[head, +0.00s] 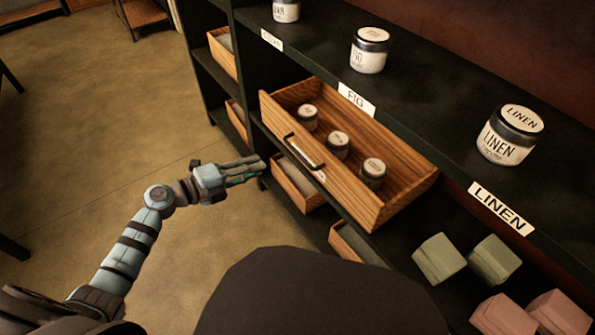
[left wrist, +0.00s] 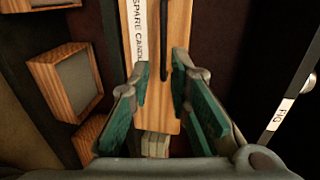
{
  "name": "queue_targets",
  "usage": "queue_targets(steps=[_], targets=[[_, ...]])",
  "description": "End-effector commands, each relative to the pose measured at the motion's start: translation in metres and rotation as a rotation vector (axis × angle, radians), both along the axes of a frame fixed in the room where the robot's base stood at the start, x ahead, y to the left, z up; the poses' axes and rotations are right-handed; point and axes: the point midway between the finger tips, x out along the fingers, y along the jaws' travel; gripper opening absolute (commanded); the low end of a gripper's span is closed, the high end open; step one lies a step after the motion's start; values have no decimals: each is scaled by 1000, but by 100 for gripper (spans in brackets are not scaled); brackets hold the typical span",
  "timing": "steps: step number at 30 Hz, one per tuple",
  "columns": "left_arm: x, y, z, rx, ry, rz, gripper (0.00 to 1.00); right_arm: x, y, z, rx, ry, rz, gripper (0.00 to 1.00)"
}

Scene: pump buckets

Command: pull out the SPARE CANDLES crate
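The SPARE CANDLES crate (head: 375,203) is a wooden drawer with a dark bar handle (head: 304,152) on its front, standing out from the shelf with three lidded jars (head: 337,144) inside. In the left wrist view, its wooden front (left wrist: 157,60) carries the white label "SPARE CANDL" (left wrist: 139,28), partly cut off, beside the dark handle (left wrist: 178,40). My left gripper (head: 262,163) is in front of the crate, left of the handle in the head view. Its green-padded fingers (left wrist: 162,66) are spread apart with nothing held between them. My right gripper is not in view.
The dark shelf (head: 320,60) bears jars, including FIG (head: 369,52) and LINEN (head: 507,137). Smaller wooden crates (head: 297,184) sit lower, below the pulled-out crate. Green blocks (head: 440,260) and pink blocks lie at the lower right.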

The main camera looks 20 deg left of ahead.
Motion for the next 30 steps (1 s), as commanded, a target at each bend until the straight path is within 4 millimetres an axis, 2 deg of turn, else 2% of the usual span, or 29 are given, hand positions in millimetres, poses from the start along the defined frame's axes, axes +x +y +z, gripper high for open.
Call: queue_targets(steps=[5,8,12,15,22,30], targets=[[24,-21,-4,-2,-4,-3,18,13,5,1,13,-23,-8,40],[47,-41,-12,-4,-3,-3,18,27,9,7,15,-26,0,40],[75,-63,-21,-2,-1,-1,18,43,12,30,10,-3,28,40],[88,-74,-24,-2,1,-1,18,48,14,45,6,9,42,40],[103,-87,-27,-1,2,-1,18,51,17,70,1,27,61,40],[105,-89,-26,-1,2,-1,18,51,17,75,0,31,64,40]])
